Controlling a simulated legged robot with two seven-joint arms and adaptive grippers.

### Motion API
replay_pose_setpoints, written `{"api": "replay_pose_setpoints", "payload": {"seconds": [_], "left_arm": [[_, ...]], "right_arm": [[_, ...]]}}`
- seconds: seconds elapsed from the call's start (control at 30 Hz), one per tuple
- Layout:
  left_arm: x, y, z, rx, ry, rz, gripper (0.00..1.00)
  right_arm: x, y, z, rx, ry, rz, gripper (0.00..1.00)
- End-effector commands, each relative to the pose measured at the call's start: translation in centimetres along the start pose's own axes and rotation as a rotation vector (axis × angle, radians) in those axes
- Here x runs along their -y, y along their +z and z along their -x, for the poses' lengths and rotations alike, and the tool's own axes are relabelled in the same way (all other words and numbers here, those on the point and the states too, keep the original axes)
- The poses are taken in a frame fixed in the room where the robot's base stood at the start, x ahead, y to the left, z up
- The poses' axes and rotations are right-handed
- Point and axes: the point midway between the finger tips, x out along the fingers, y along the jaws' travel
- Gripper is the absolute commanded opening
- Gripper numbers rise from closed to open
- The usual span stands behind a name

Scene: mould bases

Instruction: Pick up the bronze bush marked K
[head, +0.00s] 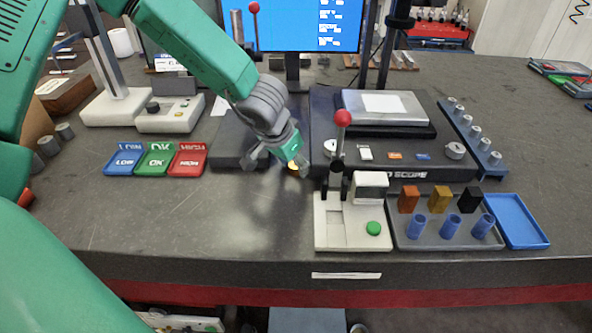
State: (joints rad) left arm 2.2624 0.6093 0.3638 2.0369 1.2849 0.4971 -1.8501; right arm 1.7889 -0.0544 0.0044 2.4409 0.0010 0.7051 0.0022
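My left gripper (277,164) hangs over the bench just left of the white press with the red-knobbed lever. Its fingers look spread apart. A small yellow patch shows by its right finger; I cannot tell whether it is part of the gripper or a separate piece. I cannot make out a bush marked K: no letters of that kind are readable. A grey tray (448,232) at the right holds blue cylinders (450,227) in front and brown, gold and black blocks (438,199) behind. My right gripper is not in view.
The white press (350,230) and the dark scope base (400,160) stand close right of the gripper. Blue, green and red bins (155,160) lie to the left. An empty blue tray (517,222) is at the right. The bench's front left is clear.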

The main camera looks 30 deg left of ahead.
Motion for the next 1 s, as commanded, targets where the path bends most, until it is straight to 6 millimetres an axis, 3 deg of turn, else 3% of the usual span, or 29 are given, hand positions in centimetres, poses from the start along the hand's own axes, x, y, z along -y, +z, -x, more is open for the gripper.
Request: {"api": "replay_pose_setpoints", "payload": {"seconds": [0.2,0.33,0.67,1.0], "left_arm": [[0.0,-0.1,0.0,-0.003,0.000,0.001,0.38],[0.0,-0.1,0.0,-0.002,-0.001,0.001,0.00],[-0.2,-0.2,0.3,-0.002,0.000,-0.001,0.00],[-0.1,-2.7,6.3,-0.007,-0.001,0.000,0.00]], "right_arm": [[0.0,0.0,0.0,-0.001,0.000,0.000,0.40],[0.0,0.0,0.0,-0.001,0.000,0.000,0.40],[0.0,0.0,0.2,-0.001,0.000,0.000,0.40],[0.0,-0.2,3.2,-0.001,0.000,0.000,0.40]]}}
